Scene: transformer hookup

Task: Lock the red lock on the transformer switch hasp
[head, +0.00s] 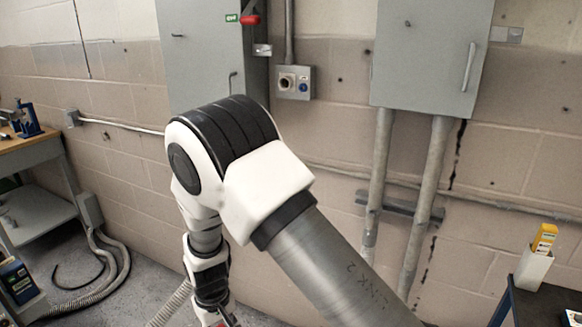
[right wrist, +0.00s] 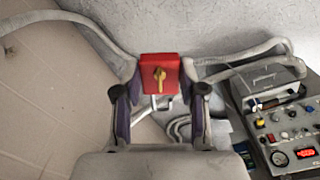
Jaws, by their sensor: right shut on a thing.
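The red lock (right wrist: 160,88) shows in the right wrist view as a square red body with a yellow key in its face. My right gripper (right wrist: 160,98) is shut on it, with a purple-padded finger at each side. In the head view my right arm crosses the middle, and its hand is mostly cut off at the bottom edge. The transformer switch (head: 250,20) is a red handle beside a green label on the grey cabinet (head: 205,60). A small metal piece (head: 262,50) sits below it; I cannot tell whether it is the hasp. My left gripper is out of view.
A second grey cabinet (head: 430,60) and a small outlet box (head: 295,82) are on the block wall. A workbench (head: 45,147) stands at left. A control panel unit (right wrist: 285,125) and loose grey hoses (right wrist: 245,50) lie beyond the lock in the wrist view.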

